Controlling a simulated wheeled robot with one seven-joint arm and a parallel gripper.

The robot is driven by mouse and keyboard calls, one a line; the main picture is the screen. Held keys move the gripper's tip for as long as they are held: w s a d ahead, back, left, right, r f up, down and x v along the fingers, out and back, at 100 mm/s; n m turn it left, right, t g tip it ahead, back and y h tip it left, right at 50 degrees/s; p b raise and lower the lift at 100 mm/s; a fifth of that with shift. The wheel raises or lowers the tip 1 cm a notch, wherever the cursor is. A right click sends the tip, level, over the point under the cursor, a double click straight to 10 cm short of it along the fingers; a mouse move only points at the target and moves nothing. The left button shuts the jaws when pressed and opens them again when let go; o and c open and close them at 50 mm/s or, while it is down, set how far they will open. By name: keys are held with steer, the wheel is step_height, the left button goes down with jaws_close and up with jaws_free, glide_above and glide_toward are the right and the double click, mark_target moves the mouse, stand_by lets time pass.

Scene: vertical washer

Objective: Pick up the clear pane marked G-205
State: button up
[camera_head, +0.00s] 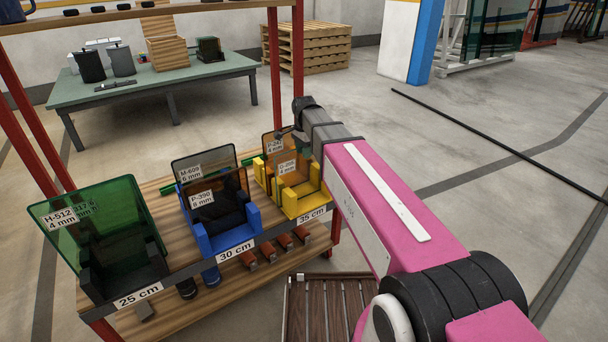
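The pane with a label that seems to read G-205 (287,167) stands upright in the yellow holder (308,207) at the right end of the wooden shelf. Its label is small and its outline is hard to make out. An amber pane marked P-242 (274,147) stands just behind it in the same holder. My gripper (286,130) is at the end of the pink arm, over or beside the top of these panes. The arm hides most of it, so I cannot tell its opening or whether it touches a pane.
A blue holder (230,240) carries panes M-605 and P-390 (203,198). A black holder (128,268) carries green panes including H-512 (95,225). Red uprights (273,75) frame the shelf. A green table (150,84) stands behind; open floor lies to the right.

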steer(key=shift+f, duration=0.3)
jaws_close()
stand_by(1.2)
